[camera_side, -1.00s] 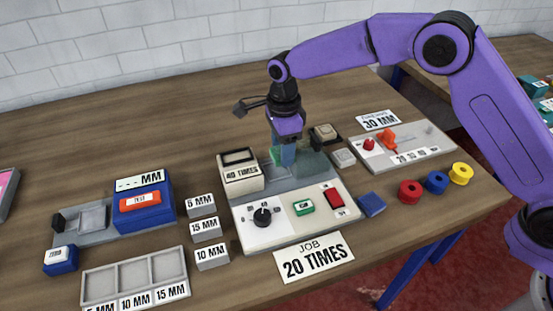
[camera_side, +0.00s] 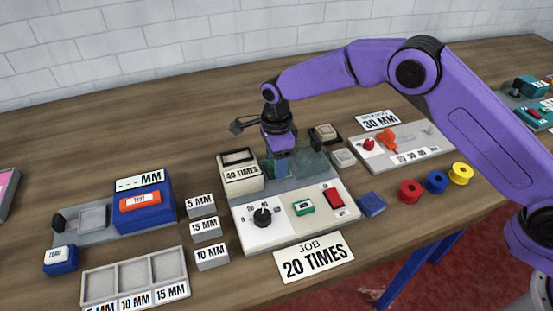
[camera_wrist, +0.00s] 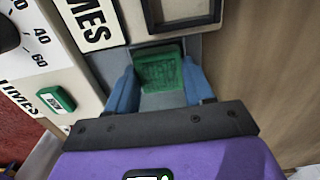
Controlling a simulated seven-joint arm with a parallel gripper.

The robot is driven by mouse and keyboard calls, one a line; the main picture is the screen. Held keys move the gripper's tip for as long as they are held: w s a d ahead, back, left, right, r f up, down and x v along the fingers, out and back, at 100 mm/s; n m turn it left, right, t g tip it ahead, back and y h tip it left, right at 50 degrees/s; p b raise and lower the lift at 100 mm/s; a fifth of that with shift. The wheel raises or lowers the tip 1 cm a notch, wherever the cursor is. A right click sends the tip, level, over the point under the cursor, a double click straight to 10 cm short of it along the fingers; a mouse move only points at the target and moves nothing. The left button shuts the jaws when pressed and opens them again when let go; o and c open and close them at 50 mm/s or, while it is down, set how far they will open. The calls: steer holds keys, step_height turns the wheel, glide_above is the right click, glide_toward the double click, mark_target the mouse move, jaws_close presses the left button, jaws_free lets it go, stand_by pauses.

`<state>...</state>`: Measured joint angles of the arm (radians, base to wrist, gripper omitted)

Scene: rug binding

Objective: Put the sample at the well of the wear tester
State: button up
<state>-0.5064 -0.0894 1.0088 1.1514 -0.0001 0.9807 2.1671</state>
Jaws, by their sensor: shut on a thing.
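The sample is a small green textured square (camera_wrist: 160,72), held between the blue fingers of my gripper (camera_wrist: 162,88) in the wrist view. In the side view my gripper (camera_side: 277,168) points down over the grey rear part of the wear tester (camera_side: 262,183), just right of its "40 TIMES" display block (camera_side: 242,174). The fingers mostly hide the sample there. Grey tester surface shows around the sample in the wrist view. I cannot tell whether the sample touches it, and the well's outline is unclear.
A translucent grey-green piece (camera_side: 312,163) stands right of the fingers. A dial (camera_side: 262,217), green button (camera_side: 303,207) and red switch (camera_side: 334,197) are in front. A blue square (camera_side: 371,204) lies right of the tester; the display block is close on the left.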

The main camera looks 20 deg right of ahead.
steer(key=shift+f, duration=0.25)
steer(key=shift+s+f, duration=0.1)
steer(key=shift+f, duration=0.25)
steer(key=o, duration=0.9)
steer(key=shift+o, duration=1.1)
steer(key=shift+s, duration=0.1)
steer(key=shift+a, duration=0.1)
step_height(320, 180, up, 14)
steer(key=shift+w+f, duration=0.2)
steer(key=shift+f, duration=0.05)
